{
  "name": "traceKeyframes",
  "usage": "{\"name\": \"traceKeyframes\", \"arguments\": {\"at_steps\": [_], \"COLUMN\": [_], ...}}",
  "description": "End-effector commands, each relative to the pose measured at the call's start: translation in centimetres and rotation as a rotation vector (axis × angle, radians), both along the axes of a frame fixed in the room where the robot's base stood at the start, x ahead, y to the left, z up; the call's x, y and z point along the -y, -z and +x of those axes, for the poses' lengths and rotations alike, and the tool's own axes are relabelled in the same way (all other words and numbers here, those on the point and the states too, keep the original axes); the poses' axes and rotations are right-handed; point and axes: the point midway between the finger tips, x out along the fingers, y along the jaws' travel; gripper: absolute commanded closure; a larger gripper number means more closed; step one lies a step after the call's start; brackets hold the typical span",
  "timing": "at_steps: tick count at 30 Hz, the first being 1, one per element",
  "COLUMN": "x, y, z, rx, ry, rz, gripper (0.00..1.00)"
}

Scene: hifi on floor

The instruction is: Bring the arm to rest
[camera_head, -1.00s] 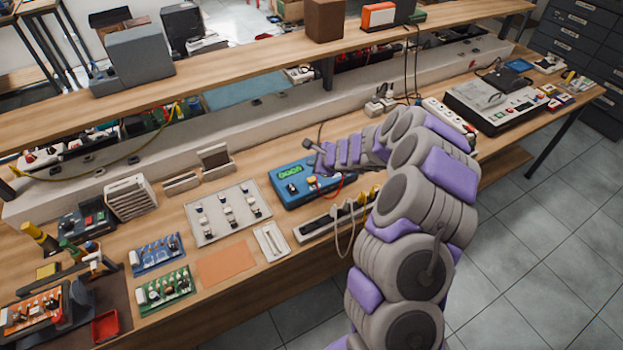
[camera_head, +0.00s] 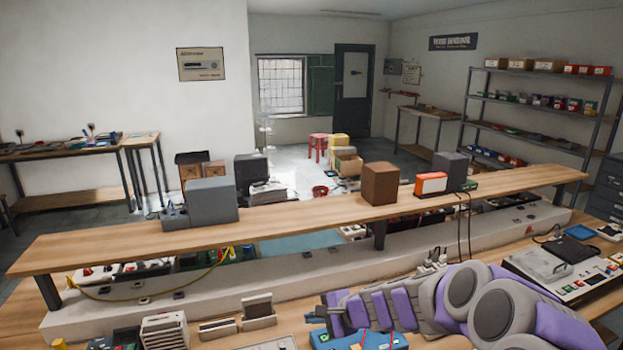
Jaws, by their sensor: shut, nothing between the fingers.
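My arm, grey and purple, shows at the lower right and reaches left, low over the workbench (camera_head: 205,335). My gripper (camera_head: 312,316) is at the arm's left end, small and dark, shut with nothing in it. It is just above and behind the blue meter box (camera_head: 385,343), which is cut off by the bottom edge. I cannot tell whether the gripper touches anything.
A raised wooden shelf (camera_head: 290,228) runs behind the arm, bearing a grey box (camera_head: 212,200), a brown box (camera_head: 380,184) and an orange-white box (camera_head: 431,183). A device with buttons (camera_head: 560,270) stands right of the arm. Floor and storage racks (camera_head: 540,105) lie beyond.

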Motion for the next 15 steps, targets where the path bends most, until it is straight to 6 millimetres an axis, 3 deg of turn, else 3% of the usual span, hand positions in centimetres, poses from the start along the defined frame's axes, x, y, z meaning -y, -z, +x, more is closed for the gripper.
{"name": "traceKeyframes", "arguments": {"at_steps": [3, 7, 11, 15], "x": [-2.1, -3.0, -2.7, -0.9], "y": [-2.9, -4.7, -5.3, -5.4], "z": [-5.0, -10.6, -16.4, -22.5], "rx": [0.052, 0.09, 0.1, 0.089], "ry": [-0.185, -0.372, -0.542, -0.704], "rz": [-0.068, -0.162, -0.268, -0.398], "gripper": [1.0, 1.0, 1.0, 1.0]}}
